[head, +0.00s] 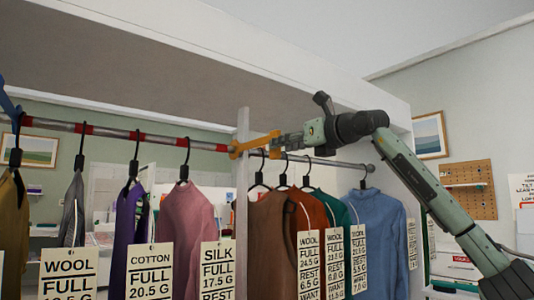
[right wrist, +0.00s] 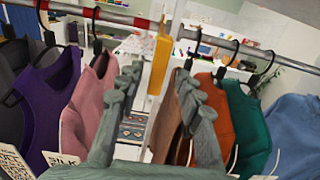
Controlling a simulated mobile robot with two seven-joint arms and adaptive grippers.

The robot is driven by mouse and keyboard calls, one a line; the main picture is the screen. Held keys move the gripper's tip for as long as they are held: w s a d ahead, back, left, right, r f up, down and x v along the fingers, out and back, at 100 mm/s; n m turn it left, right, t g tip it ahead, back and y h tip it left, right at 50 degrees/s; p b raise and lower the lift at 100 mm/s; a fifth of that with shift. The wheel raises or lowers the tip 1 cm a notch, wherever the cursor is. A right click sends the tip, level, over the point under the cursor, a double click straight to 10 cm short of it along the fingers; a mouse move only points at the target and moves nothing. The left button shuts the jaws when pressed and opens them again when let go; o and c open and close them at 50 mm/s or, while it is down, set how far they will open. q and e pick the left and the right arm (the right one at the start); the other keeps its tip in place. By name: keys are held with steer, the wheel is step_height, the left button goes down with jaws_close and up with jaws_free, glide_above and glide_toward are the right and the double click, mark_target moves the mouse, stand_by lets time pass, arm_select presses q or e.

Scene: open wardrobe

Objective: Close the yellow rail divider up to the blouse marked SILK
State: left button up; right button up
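The yellow rail divider (head: 250,145) sits on the rail, right of the pink blouse (head: 190,220), with a gap between them. The tag marked SILK (head: 217,268) hangs at the pink blouse's lower right. In the right wrist view, the divider (right wrist: 160,60) hangs between the pink blouse (right wrist: 97,105) and a brown garment. My right gripper (head: 284,142) is at the divider's right side in the head view. Its fingers (right wrist: 158,80) stand apart in the wrist view, with the divider seen between them; I cannot tell whether they touch it. My left gripper is not in view.
Purple (head: 130,222), grey and olive garments hang left of the blouse. Brown (head: 268,235), rust, teal and blue (head: 378,235) garments hang on the right. A pale upright post (head: 242,190) stands near the divider. The rail (head: 110,131) has red and pale bands on the left.

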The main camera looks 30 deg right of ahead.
arm_select(q)
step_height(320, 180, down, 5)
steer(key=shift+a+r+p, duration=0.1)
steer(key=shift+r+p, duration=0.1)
steer(key=shift+p, duration=0.7)
arm_select(e)
steer(key=w, duration=0.7)
steer(key=shift+w+a, duration=0.25)
steer(key=shift+a, duration=0.15)
steer(key=shift+c, duration=0.3)
jaws_close()
